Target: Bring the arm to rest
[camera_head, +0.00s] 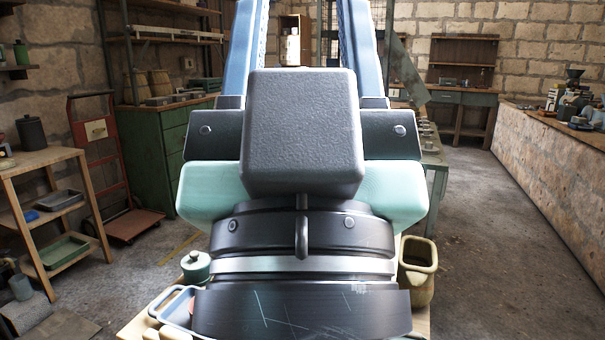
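My arm fills the middle of the head view, with a dark grey block, a pale green housing and a round dark base below. Two long blue members rise from it and leave the picture at the top. My gripper is not in view, so I cannot see whether it holds anything. The arm hides much of what lies behind it.
A wooden shelf stand (52,158) and a red hand truck (100,150) stand at left, before a green cabinet (172,148). A long counter (562,175) lines the right. A yellowish bin (417,272) and a green jar (196,267) flank my base. The right floor is clear.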

